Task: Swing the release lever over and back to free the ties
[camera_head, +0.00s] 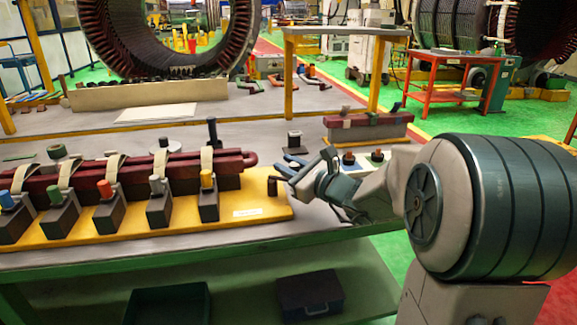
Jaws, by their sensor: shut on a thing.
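A yellow fixture board (150,232) lies on the bench and carries dark red bars (140,176). Pale tie straps (112,170) arch over the bars. Along the front edge stand several dark blocks with coloured knobs, among them an orange one (207,178). A small dark upright piece (272,187), which looks like the release lever, is at the board's right end. My gripper (283,172) reaches in from the right with its fingers shut at this piece. The fingers partly hide the contact.
A red block (368,127) stands on a yellow base behind my gripper. A tray with dark round parts (362,160) sits just beyond my wrist. A large stator ring (160,30) stands at the back left. A white label (247,212) is on the board.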

